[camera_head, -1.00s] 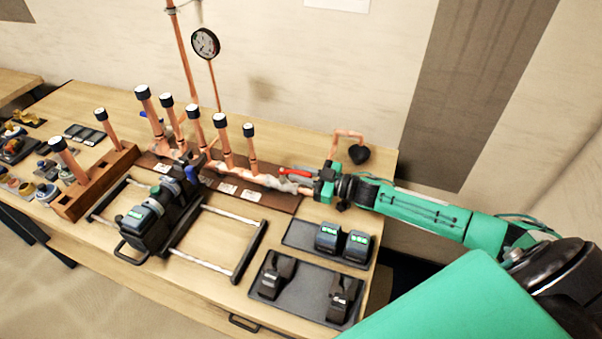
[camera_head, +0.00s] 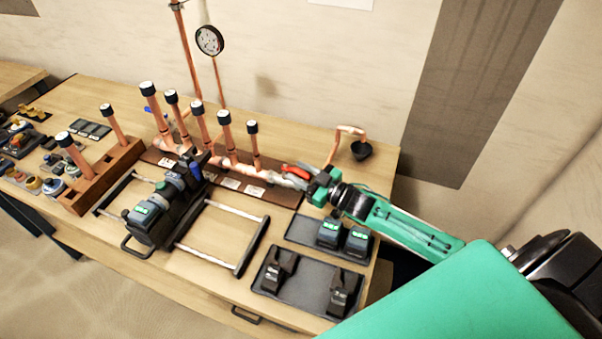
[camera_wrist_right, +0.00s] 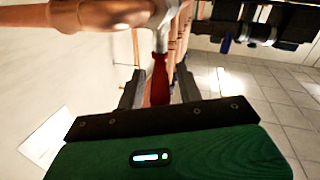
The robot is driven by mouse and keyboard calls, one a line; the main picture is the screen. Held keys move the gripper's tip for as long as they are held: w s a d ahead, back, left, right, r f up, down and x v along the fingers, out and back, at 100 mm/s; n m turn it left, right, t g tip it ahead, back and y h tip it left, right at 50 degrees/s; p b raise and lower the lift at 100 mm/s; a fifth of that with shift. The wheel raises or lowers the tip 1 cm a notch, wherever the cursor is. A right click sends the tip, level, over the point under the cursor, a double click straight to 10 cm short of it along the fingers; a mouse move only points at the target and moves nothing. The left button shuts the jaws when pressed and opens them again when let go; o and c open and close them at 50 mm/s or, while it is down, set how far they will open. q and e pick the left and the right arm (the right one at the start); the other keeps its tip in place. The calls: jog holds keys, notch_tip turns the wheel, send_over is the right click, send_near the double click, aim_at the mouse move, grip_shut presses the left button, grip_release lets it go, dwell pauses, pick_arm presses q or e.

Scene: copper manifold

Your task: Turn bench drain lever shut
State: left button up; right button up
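The drain lever, with its red handle (camera_head: 294,168), is at the right end of the copper manifold (camera_head: 228,160) on the bench. My right gripper (camera_head: 310,178) is at this end of the pipe, beside the red handle. In the right wrist view, the red handle (camera_wrist_right: 159,80) lies between the two dark fingers of my right gripper (camera_wrist_right: 158,92). Gaps show on both sides of it, so the gripper looks open around it. The head view hides where the handle ends at the fingers. My left gripper is not in view.
A copper outlet pipe (camera_head: 336,148) bends over a black funnel (camera_head: 361,150) behind my right gripper. A tray with batteries (camera_head: 329,233) and another with black chargers (camera_head: 341,290) lie in front. A press tool (camera_head: 152,212) rests on a rail frame at left.

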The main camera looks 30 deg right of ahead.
jog(key=shift+s, duration=0.1)
jog(key=shift+s+d+f, duration=0.15)
jog(key=shift+s, duration=0.05)
jog(key=b+v, duration=0.2)
jog(key=v, duration=0.4)
jog(key=shift+s+b, duration=0.4)
jog(key=shift+d, duration=0.15)
